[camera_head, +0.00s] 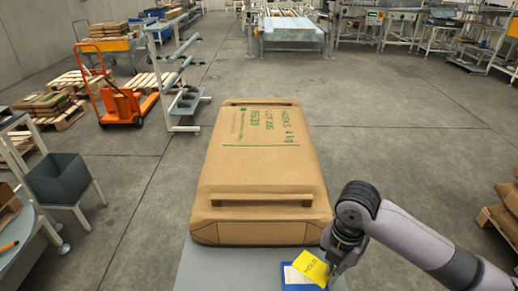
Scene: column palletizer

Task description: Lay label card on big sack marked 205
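The big sack (260,170) is brown paper with green print, including "LOT 205", seen upside down. It lies flat on a grey surface (210,268) in front of me, with a raised handle strip at its near end and another at its far end. The yellow label card (310,267) is tilted, just off the sack's near right corner and over a blue tray (290,286). My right gripper (331,273) points down at the card's right edge and appears shut on it; the fingertips are small and partly hidden. My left gripper is not in view.
A white card (293,275) shows in the blue tray. A grey bin (60,180) stands at the left, with a metal rack (180,90) and an orange pallet truck (115,100) beyond. More sacks (505,225) lie at the right edge. The sack's top is clear.

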